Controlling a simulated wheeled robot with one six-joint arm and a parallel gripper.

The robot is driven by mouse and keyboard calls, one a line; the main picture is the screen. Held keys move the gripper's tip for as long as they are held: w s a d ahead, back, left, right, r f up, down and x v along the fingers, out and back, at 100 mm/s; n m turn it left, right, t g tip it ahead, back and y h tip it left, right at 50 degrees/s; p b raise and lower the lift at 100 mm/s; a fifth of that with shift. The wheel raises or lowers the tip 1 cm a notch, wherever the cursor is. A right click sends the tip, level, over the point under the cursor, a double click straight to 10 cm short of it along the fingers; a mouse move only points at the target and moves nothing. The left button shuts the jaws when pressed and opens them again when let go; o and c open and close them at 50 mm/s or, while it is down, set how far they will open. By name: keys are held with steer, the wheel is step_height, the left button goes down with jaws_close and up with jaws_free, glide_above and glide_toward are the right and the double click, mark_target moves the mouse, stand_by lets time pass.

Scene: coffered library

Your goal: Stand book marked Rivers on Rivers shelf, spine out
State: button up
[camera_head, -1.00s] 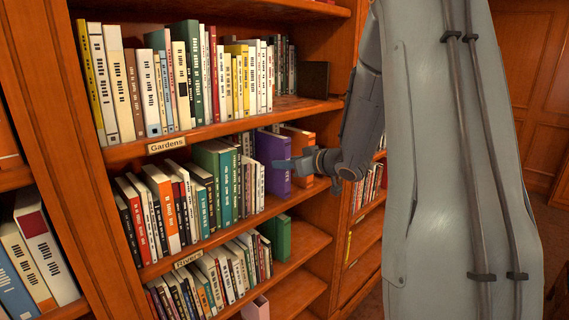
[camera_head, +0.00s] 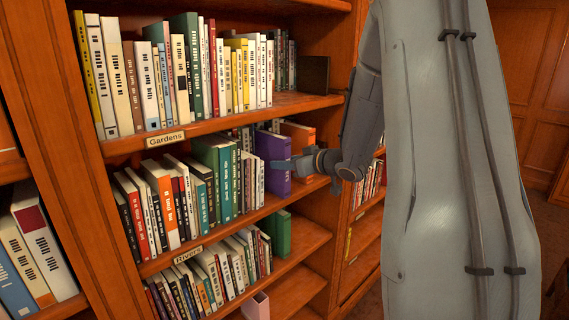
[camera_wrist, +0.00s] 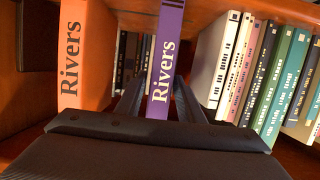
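A purple book (camera_head: 273,158) stands upright on the middle shelf, above the Rivers label (camera_head: 188,253). Its spine faces out and reads "Rivers" in the wrist view (camera_wrist: 165,55). My gripper (camera_head: 285,164) is at this book. In the wrist view, the fingers of my gripper (camera_wrist: 158,100) lie on either side of the purple book, with a gap beside the left finger. The fingertips are partly hidden. An orange book (camera_head: 299,137), also marked "Rivers" in the wrist view (camera_wrist: 80,60), stands to the right of the purple one in the head view.
A row of books (camera_head: 180,200) fills the left of the middle shelf. The Gardens label (camera_head: 165,138) is on the shelf above. A green book (camera_head: 280,233) ends the lower row, with free board right of it. A dark bookend (camera_head: 315,75) stands on the top shelf.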

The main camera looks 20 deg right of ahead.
steer(key=shift+o, duration=0.9)
steer(key=shift+f, duration=0.1)
